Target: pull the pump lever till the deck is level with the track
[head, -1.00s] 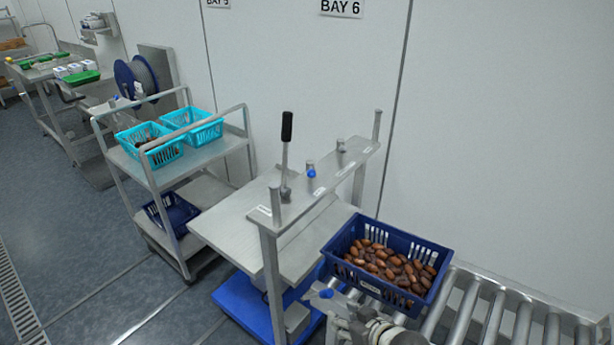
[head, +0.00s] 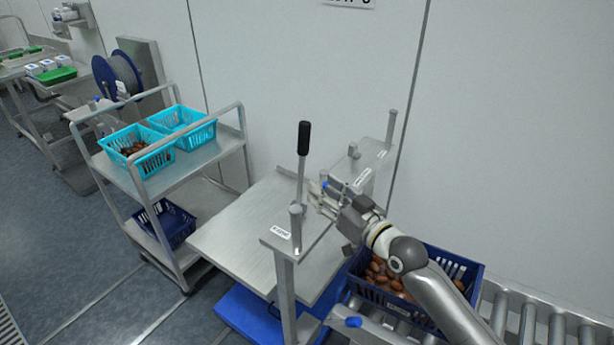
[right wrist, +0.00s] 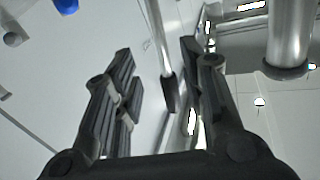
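The pump lever (head: 303,150) stands nearly upright on the post frame, a metal rod with a black grip on top. My right gripper (head: 316,192) is open beside the rod, below the black grip. In the right wrist view the lever (right wrist: 170,92) shows between the spread fingers of the gripper (right wrist: 156,62); I cannot tell whether they touch it. The bare grey deck (head: 232,232) lies left of the frame over a blue base. The roller track (head: 541,327) is at the right; I cannot tell the height difference. My left gripper is out of view.
A blue crate of dates (head: 463,268) sits on the track, partly hidden by my right arm. A trolley (head: 205,160) with turquoise baskets (head: 160,160) stands left of the deck. The wall is close behind the frame.

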